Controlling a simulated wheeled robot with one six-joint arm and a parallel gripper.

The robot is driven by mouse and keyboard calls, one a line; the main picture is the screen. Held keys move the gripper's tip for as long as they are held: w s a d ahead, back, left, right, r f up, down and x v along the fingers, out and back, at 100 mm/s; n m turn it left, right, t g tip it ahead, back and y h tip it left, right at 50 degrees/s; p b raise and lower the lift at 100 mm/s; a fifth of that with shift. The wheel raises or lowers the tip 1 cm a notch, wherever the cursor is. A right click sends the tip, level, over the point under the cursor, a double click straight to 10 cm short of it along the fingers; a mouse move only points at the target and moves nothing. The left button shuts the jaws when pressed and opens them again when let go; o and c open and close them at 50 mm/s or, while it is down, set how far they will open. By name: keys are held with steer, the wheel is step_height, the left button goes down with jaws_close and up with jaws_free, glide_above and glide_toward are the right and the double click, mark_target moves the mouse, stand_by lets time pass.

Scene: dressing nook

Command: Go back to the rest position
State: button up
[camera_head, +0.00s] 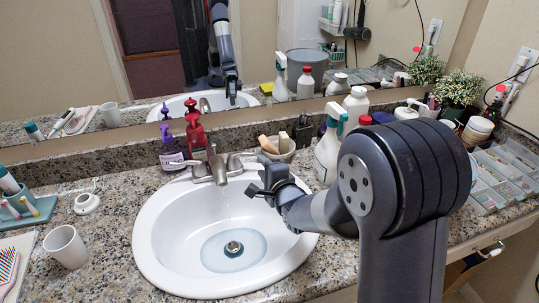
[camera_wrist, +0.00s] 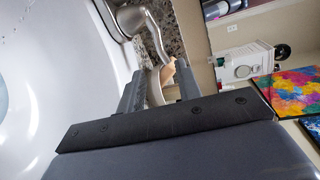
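My gripper (camera_head: 264,187) hangs over the right rear part of the white sink (camera_head: 165,262), beside the metal faucet (camera_head: 217,165). In the wrist view my gripper (camera_wrist: 158,80) has its two fingers apart, and I see nothing held between them. The faucet (camera_wrist: 133,22) shows just past the left finger there. My arm reaches in from the lower right of the head view and hides part of the counter.
A white cup (camera_head: 66,247) stands left. A clear organizer (camera_head: 505,172) and a plant (camera_head: 457,90) are right. A mirror backs the counter.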

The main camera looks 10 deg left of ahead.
mark_target(254, 155)
steer(key=shift+w+a, duration=0.1)
steer(key=x, duration=1)
steer(key=shift+w+a, duration=0.1)
steer(key=shift+w, duration=0.25)
steer(key=shift+s, duration=0.1)
